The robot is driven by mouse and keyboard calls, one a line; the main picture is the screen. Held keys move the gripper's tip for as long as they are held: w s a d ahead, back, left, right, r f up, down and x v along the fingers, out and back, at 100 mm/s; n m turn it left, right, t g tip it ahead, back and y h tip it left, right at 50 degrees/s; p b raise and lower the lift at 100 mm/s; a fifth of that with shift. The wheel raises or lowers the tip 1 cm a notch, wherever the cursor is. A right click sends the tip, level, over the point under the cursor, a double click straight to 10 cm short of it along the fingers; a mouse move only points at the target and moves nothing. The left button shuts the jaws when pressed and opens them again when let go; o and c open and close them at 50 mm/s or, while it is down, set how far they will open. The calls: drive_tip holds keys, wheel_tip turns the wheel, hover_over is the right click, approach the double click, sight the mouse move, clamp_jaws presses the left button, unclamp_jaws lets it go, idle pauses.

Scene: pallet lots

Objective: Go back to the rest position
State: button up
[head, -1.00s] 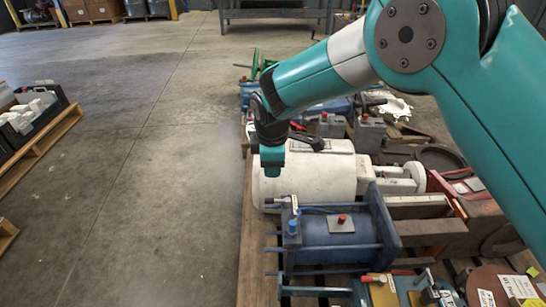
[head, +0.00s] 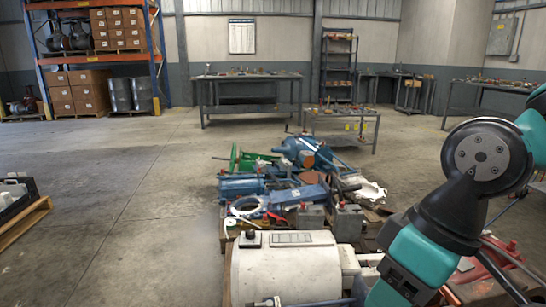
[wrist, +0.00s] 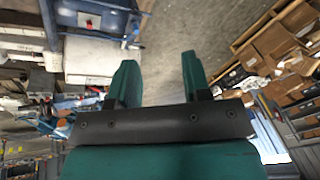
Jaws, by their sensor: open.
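My gripper (wrist: 159,70) is open and empty in the wrist view. Its two teal fingers stand apart with bare floor showing between them. In the head view my teal and black arm is folded at the lower right, and my gripper is not visible there. A white cylindrical machine (head: 286,274) lies at the bottom middle of the head view, just left of my arm. My forearm hides part of what lies to its right.
Blue machine parts (head: 243,187), a green wheel (head: 240,158) and grey boxes (head: 348,222) lie beyond the white machine. A workbench (head: 250,80) and orange-blue racking (head: 95,58) stand at the back. A pallet (head: 22,222) is at left. Floor (head: 130,215) between is clear.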

drive_tip(key=s+d+r+m+p, duration=0.1)
drive_tip(key=s, duration=0.4)
wheel_tip(320, 180, up, 28)
drive_tip(key=p, duration=2.8)
drive_tip(key=shift+w+r, duration=0.2)
drive_tip(key=shift+w, duration=0.15)
